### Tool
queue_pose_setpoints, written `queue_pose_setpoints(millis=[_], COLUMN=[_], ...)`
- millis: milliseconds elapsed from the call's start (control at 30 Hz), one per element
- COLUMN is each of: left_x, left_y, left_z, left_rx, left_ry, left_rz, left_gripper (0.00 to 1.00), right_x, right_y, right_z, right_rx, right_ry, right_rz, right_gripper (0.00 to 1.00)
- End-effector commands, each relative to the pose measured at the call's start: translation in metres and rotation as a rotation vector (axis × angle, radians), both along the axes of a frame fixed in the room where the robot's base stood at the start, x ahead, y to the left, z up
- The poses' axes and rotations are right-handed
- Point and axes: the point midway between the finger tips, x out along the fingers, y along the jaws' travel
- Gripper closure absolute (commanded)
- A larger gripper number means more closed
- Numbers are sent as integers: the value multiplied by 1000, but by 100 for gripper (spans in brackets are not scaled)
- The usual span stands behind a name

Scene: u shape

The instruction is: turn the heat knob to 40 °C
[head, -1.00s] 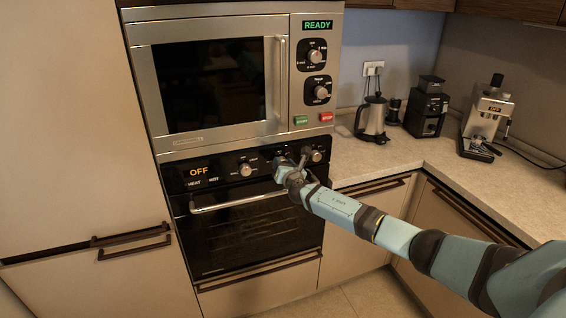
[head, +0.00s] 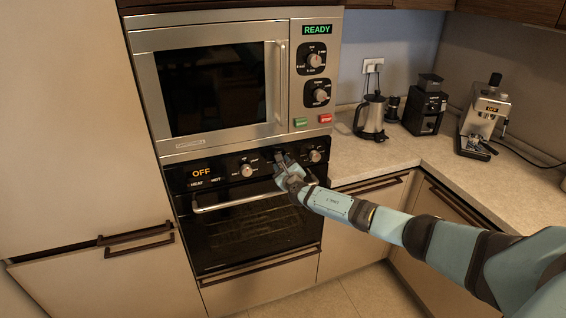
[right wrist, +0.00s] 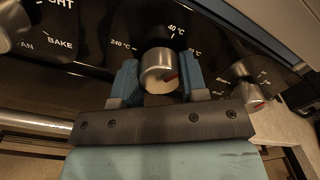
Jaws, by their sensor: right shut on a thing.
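The heat knob (right wrist: 157,66) is a silver round knob on the black oven panel, shown in the right wrist view. My right gripper (right wrist: 158,82) is shut on the knob, with a blue finger on each side. In the head view my right gripper (head: 281,163) is at the oven panel and hides the knob. My left gripper is not in view.
Other oven knobs sit left (head: 246,170) and right (head: 315,156) of my gripper. The oven display (head: 201,172) reads OFF. The oven handle (head: 235,202) runs below the panel. A microwave (head: 215,85) reading READY is above. A kettle (head: 372,115) stands on the counter.

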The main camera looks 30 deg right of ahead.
Motion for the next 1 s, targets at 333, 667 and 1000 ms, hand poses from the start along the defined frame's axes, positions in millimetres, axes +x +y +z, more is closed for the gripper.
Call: queue_pose_setpoints(millis=[333,667,1000], left_x=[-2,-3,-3], left_y=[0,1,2], left_z=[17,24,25], left_rx=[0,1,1], left_ry=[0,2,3], left_rz=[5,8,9], left_gripper=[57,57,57], right_x=[0,0,0], right_y=[0,0,-1], right_z=[1,0,-1], right_rx=[-282,-438,-483], right_ry=[69,106,117], right_rz=[1,-1,-1], right_gripper=[84,84,84])
